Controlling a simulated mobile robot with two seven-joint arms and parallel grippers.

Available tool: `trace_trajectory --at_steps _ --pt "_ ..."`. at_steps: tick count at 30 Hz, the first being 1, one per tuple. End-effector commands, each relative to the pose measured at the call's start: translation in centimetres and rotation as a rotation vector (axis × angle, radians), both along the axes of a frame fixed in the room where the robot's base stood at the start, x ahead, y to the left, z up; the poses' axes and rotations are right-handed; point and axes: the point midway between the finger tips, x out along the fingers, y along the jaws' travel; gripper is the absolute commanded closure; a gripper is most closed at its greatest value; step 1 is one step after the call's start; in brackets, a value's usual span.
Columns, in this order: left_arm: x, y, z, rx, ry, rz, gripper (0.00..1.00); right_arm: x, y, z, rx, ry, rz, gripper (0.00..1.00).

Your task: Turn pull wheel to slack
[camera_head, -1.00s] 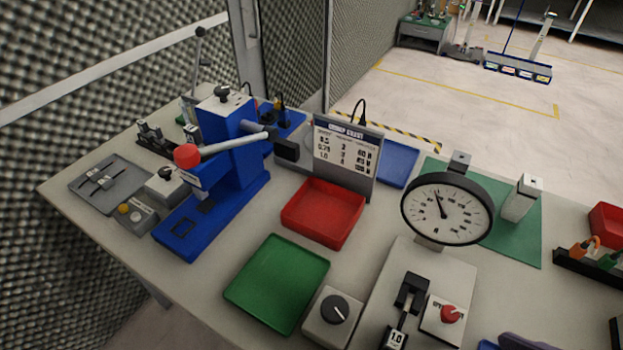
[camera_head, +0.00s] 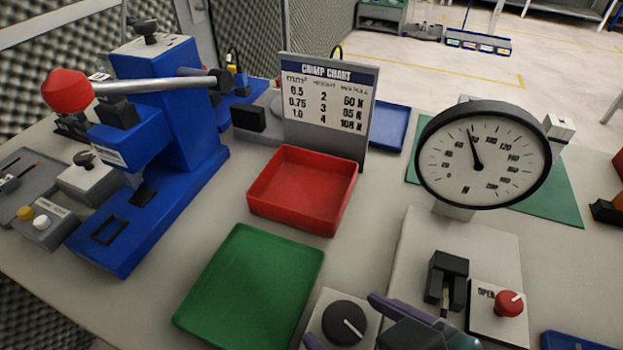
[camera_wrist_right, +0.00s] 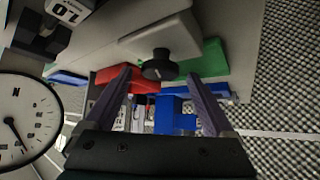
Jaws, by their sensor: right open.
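The black round knob (camera_head: 342,318), which looks like the pull wheel, sits on a small light-grey box at the front of the bench. Its white pointer line aims to the lower right. My right gripper (camera_head: 340,316) is open, with one purple finger to the knob's right and one to its lower left. In the right wrist view the knob (camera_wrist_right: 160,66) appears between the open fingertips (camera_wrist_right: 160,76); I cannot tell whether they touch it. The round gauge (camera_head: 483,155) has its needle up and slightly left. My left gripper is not in view.
A black clamp (camera_head: 447,280) and a red knob (camera_head: 509,303) marked OPEN stand right of the box. A green tray (camera_head: 250,285) lies left, a red tray (camera_head: 303,195) behind. A blue press (camera_head: 165,140) with a red-tipped lever stands at left.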

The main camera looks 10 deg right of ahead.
Motion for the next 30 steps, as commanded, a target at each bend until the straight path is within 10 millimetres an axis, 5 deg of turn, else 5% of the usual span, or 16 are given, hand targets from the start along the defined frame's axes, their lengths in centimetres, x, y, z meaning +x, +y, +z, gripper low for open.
trace_trajectory --at_steps 15,30 --pt "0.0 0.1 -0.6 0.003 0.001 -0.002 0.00 1.7 0.6 -1.8 0.001 0.000 0.000 0.11" --pt "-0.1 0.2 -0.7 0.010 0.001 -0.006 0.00 1.7 0.6 -1.8 0.001 0.001 0.000 0.68"
